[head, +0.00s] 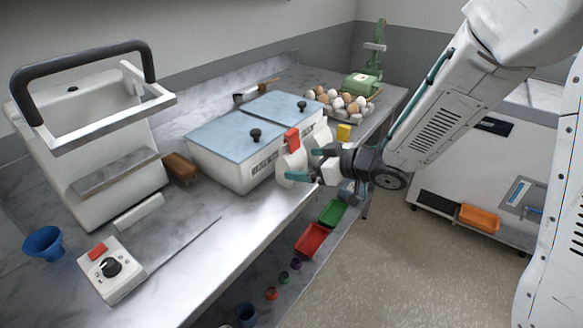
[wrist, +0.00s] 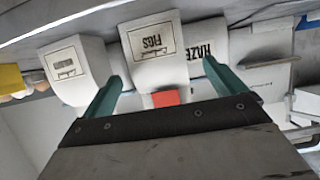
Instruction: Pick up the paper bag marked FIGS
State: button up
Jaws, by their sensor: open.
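The paper bag marked FIGS (wrist: 153,48) is white and appears upside down in the middle of the wrist view. A red piece (wrist: 165,97) shows at its lower end there. My gripper (wrist: 163,76) is open and empty, with one teal finger on each side of the FIGS bag's picture; contact is not clear. In the head view, my gripper (head: 308,164) is beside white bags at the counter's front edge. One white bag (head: 286,168) and a red piece (head: 291,139) show there, but I cannot read any lettering.
The blue-lidded bin (head: 240,140), yellow block (head: 343,132) and eggs (head: 345,102) are nearby.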

jog(key=x, duration=0.7)
jog(key=shift+w+a, duration=0.1)
jog(key=shift+w, duration=0.2)
jog(key=c, duration=1.3)
